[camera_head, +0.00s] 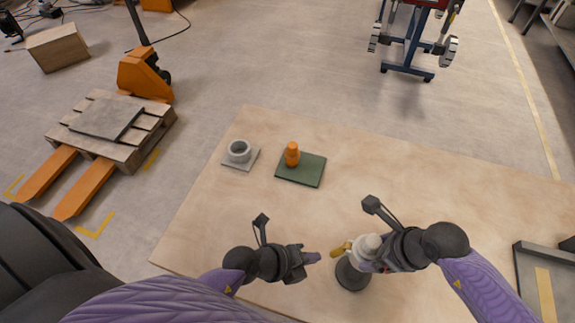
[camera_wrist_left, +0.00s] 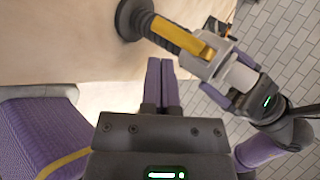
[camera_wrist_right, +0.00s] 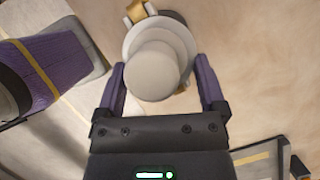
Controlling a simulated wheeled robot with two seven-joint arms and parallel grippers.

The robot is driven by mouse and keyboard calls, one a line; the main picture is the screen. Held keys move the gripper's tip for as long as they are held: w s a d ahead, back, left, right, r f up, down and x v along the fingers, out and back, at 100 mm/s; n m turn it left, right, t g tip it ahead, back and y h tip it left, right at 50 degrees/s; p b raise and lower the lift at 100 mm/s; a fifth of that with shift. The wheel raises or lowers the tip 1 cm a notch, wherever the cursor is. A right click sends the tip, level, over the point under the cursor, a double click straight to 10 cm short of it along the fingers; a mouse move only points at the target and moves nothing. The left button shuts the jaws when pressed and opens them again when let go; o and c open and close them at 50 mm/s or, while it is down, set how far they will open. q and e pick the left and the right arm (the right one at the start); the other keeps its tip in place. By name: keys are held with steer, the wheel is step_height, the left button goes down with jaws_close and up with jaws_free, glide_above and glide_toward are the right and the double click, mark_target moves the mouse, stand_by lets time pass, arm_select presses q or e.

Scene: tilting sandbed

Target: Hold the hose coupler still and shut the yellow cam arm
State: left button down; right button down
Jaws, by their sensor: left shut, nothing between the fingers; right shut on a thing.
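The hose coupler (camera_head: 370,243) is a pale grey-white fitting on a dark ribbed hose (camera_wrist_left: 172,37) that rises from a round black base (camera_head: 352,277). Its yellow cam arm (camera_head: 341,249) sticks out to the left in the head view; in the left wrist view the yellow arm (camera_wrist_left: 190,40) slants beside the hose. I cannot tell how far it is from closed. My right gripper (camera_wrist_right: 160,68) is shut on the coupler, a purple finger on each side. My left gripper (camera_head: 314,257) is shut and empty, just left of the cam arm and apart from it.
On the wooden table (camera_head: 240,210), a grey ring on a pad (camera_head: 239,152) and an orange piece (camera_head: 292,154) on a green mat (camera_head: 313,172) stand further back. A grey tray (camera_head: 535,268) lies at the right edge. The table between is clear.

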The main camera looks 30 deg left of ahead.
steer(key=shift+s+d+f, duration=0.15)
steer(key=shift+f, duration=0.05)
arm_select(q)
steer(key=a+f+v, duration=0.1)
steer(key=v, duration=0.8)
steer(key=shift+s+a, duration=0.25)
steer(key=shift+s, duration=0.05)
